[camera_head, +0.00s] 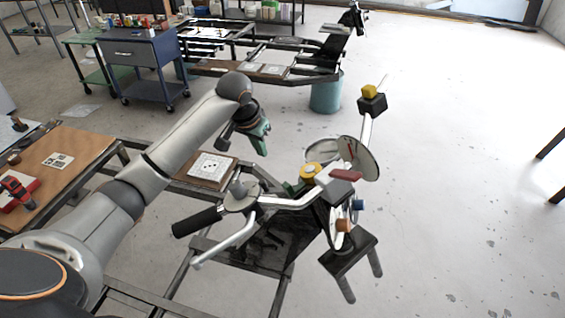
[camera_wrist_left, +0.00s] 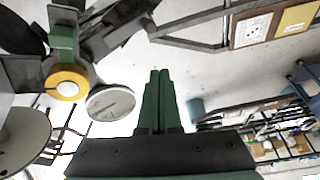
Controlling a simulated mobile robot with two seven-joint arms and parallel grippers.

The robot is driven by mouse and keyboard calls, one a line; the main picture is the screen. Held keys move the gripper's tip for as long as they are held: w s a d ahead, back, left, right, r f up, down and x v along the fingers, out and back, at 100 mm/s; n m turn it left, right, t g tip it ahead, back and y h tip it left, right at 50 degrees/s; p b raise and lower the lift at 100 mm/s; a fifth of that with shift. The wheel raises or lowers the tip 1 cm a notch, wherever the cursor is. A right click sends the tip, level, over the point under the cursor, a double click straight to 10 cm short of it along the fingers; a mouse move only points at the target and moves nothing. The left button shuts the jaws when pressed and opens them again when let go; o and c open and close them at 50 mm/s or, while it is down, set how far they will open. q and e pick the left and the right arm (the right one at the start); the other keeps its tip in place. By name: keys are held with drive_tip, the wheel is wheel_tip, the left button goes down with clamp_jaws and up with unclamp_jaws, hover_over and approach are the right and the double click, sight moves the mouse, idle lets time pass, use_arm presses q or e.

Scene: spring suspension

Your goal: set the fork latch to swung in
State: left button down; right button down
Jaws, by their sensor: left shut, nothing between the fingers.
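The handlebar and fork assembly (camera_head: 285,202) stands on a dark metal frame. A yellow round part (camera_head: 310,172) sits near its middle, with a green part (camera_head: 292,187) beside it; a yellow ring (camera_wrist_left: 67,82) and a green block (camera_wrist_left: 62,38) show at upper left in the left wrist view. I cannot tell which part is the fork latch, nor its position. My left gripper (camera_head: 262,145) is above and behind the handlebar, apart from it. Its green fingers (camera_wrist_left: 160,78) are together and empty. My right gripper is not in view.
A black grip (camera_head: 197,221) and silver lever (camera_head: 225,245) stick out at left. A round disc (camera_head: 358,158) and a stalk with a yellow-topped black block (camera_head: 371,103) rise at right. A wooden board with a marker (camera_head: 212,168) lies behind. Open floor is at right.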

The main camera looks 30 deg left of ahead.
use_arm(q)
drive_tip(key=shift+w+d+r, duration=0.35)
drive_tip(key=shift+d+r, duration=0.15)
drive_tip(key=shift+r, duration=0.15)
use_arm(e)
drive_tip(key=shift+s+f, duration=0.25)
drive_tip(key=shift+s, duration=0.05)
use_arm(q)
drive_tip(key=x, duration=1)
drive_tip(key=shift+s+d+f+p, duration=0.15)
drive_tip(key=shift+s+p, duration=0.2)
drive_tip(key=shift+s, duration=0.65)
drive_tip(key=shift+s+a+f+p, duration=0.1)
drive_tip(key=shift+s+p, duration=0.25)
drive_tip(key=shift+s, duration=0.6)
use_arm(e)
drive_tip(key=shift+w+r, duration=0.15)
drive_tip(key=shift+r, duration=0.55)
use_arm(q)
drive_tip(key=shift+w, duration=0.1)
drive_tip(key=shift+d, duration=0.1)
